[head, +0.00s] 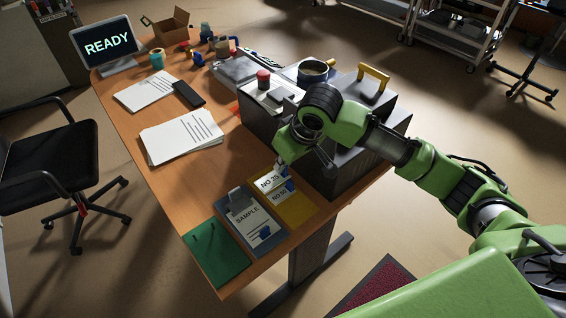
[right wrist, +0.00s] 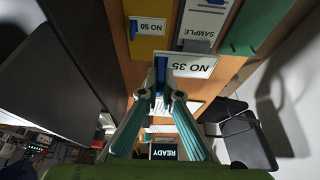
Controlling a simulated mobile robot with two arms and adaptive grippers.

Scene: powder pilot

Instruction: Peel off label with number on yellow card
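The yellow card (head: 298,212) lies flat at the desk's near right corner and also shows in the right wrist view (right wrist: 146,50). A white label reading NO 50 (head: 281,197) with a blue tab lies on it. Another white label, NO 35 (right wrist: 195,65), has a blue tab at one end. My right gripper (right wrist: 160,84) has its fingertips closed together at that blue tab. The NO 35 label (head: 269,181) appears raised, overlapping the card's edge and the SAMPLE board in the wrist view. My left gripper is not in view.
The grey SAMPLE clipboard (head: 250,222) and a green folder (head: 216,253) lie left of the yellow card. A dark case with a yellow handle (head: 374,74) stands close behind my right gripper. Paper sheets (head: 182,137) lie farther back.

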